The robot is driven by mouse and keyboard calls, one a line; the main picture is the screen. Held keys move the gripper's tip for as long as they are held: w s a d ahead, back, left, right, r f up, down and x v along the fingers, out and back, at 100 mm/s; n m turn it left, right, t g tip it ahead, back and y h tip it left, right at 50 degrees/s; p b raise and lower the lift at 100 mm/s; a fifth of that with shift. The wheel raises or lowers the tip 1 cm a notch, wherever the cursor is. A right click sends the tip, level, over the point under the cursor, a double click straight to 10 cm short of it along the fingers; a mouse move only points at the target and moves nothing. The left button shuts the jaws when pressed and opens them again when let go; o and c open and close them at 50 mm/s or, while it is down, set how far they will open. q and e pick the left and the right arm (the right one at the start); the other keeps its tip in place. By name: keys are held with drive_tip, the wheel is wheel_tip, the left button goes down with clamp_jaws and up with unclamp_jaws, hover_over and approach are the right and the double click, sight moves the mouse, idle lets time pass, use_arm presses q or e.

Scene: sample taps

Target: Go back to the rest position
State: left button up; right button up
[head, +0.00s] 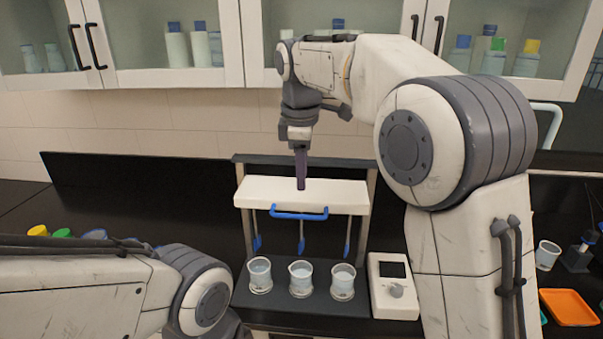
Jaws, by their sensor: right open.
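My right gripper (300,184) points straight down in front of or over the white housing (346,194) of the tap stand. It is open, seen edge-on; I cannot tell whether it touches the housing. Nothing shows in its jaws. A blue handle (299,215) runs along the housing's front. Thin stirrers or tap rods with blue ends (347,248) hang below it. Three clear glass beakers (260,276) stand in a row on the dark base. My left arm crosses the lower left; its gripper is out of view.
A white control box (393,287) with a dial stands right of the beakers. Yellow and green caps (38,231) show behind my left arm. An orange tray (570,307) and another beaker (547,255) are at right. Glass-fronted cabinets (160,75) hang above.

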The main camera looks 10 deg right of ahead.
drive_tip(key=shift+r, duration=0.1)
drive_tip(key=s+a+f+m+g+y+b, duration=0.1)
drive_tip(key=s+a+f+m+b, duration=0.15)
drive_tip(key=s+f, duration=0.5)
drive_tip(key=s+a+f+m+b, duration=0.25)
drive_tip(key=s+a+f, duration=0.2)
drive_tip(key=s, duration=0.55)
drive_tip(key=s+d+f+m+g+b, duration=0.1)
drive_tip(key=s+d+f+m+b, duration=0.2)
drive_tip(key=s+f, duration=0.9)
drive_tip(key=s, duration=0.3)
drive_tip(key=shift+d, duration=0.4)
